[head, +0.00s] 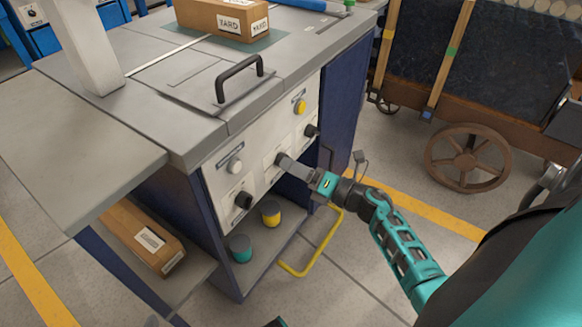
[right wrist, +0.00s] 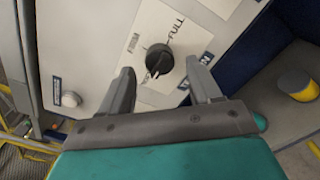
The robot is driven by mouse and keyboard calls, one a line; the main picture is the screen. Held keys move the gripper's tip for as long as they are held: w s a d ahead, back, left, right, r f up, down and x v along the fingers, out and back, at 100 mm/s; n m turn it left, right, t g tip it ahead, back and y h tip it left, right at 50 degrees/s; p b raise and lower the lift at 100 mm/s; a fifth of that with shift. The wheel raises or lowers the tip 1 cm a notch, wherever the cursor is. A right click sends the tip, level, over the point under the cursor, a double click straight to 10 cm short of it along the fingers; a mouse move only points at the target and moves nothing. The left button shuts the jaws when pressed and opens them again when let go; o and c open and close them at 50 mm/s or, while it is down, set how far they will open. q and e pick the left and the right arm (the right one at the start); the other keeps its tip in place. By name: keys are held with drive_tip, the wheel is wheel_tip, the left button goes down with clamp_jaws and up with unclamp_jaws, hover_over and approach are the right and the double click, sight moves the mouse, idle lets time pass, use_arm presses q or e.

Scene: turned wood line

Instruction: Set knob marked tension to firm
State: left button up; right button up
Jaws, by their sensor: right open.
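The light control panel (head: 268,138) on the front of the grey workbench carries several knobs. My right gripper (head: 284,163) reaches its middle part and hides the knob there. In the right wrist view a round black knob (right wrist: 159,60) lies between the tips of my open right gripper (right wrist: 161,73), with no clear contact. "FULL" is printed beside this knob; its other markings are too small to read. Other dark knobs sit at the lower left (head: 243,200) and right (head: 311,131) of the panel. No "tension" or "firm" marking is readable.
A white round control (head: 235,166) and a yellow one (head: 300,107) are also on the panel. A yellow bar handle (head: 318,254) juts out below my right gripper.

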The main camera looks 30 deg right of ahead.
drive_tip(key=shift+x, duration=0.9)
drive_tip(key=c, duration=1)
